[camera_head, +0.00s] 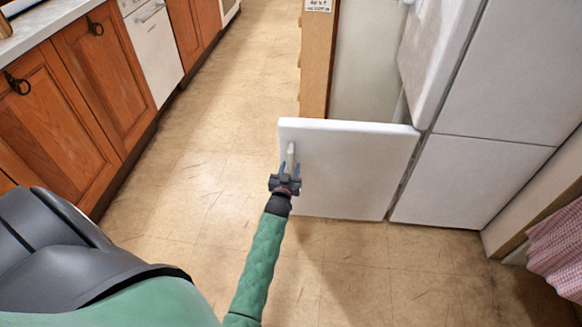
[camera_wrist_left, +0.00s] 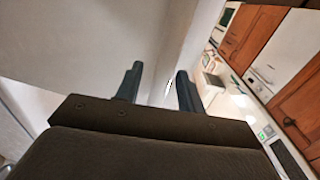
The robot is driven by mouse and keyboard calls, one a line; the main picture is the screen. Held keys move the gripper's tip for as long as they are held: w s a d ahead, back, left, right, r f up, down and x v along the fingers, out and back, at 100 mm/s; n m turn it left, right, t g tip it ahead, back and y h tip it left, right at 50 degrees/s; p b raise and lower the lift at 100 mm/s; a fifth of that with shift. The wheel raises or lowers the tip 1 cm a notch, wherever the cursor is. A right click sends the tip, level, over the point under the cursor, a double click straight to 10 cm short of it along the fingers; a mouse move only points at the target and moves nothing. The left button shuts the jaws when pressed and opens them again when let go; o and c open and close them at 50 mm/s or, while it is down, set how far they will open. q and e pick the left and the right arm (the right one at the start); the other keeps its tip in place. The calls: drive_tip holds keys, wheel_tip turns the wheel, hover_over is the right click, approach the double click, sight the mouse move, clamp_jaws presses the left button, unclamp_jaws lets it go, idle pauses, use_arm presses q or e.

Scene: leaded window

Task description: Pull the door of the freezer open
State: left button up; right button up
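The freezer door (camera_head: 355,165) is a white lower panel in the head view. It stands swung out from the white fridge-freezer body (camera_head: 450,180), with a small pale upright handle (camera_head: 291,153) near its free edge. My left gripper (camera_head: 289,170) is at the lower part of this handle, with one finger on each side. In the left wrist view my left gripper (camera_wrist_left: 158,85) has its fingers apart, with a gap between them, close to the pale door surface (camera_wrist_left: 90,40). Contact with the handle cannot be made out. My right gripper is not in view.
An upper white door (camera_head: 425,55) also stands out from the appliance. Wooden cabinets (camera_head: 80,85) and a white appliance (camera_head: 155,45) line the left. The tiled floor (camera_head: 215,110) between is clear. A pink checked cloth (camera_head: 558,250) hangs at the right.

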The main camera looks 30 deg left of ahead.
use_arm(q)
drive_tip(key=v, duration=0.5)
drive_tip(key=shift+d, duration=0.1)
drive_tip(key=shift+v, duration=0.8)
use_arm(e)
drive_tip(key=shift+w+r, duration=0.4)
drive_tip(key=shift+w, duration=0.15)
